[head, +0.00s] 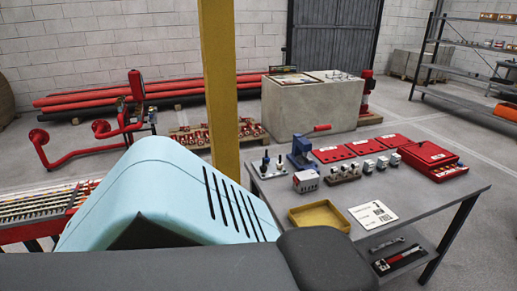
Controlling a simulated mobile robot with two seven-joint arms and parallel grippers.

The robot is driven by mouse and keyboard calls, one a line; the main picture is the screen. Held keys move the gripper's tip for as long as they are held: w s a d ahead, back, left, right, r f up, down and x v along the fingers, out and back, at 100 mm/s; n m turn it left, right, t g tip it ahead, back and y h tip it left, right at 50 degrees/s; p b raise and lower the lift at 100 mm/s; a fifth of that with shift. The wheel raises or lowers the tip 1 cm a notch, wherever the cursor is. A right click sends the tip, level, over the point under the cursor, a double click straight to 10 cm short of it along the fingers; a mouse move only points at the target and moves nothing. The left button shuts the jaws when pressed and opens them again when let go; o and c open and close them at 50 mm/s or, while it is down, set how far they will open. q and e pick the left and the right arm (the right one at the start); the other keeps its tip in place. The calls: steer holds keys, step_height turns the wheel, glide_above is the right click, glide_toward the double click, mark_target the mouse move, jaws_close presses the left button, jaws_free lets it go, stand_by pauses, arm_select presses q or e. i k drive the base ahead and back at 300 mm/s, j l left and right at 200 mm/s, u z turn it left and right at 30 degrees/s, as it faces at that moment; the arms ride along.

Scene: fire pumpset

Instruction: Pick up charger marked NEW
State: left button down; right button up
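I cannot read a NEW mark on anything here, so I cannot tell which thing is the charger. A small light grey box with a dark reddish top (306,182) sits on the left part of the grey table (425,200). Several small grey-white units (381,163) stand in a row behind it to the right, and their marks are too small to read. A red case (429,155) lies at the table's right end. Neither of my grippers shows in the head view.
A blue vice (303,152) and red plates (364,148) stand behind. A yellow post (222,80) rises left of the table.

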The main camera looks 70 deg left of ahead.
mark_target(308, 180)
steer(key=u, duration=1.95)
steer(key=i+j+u, duration=0.25)
steer(key=j, duration=0.15)
steer(key=k+j, duration=0.05)
steer(key=k, duration=0.05)
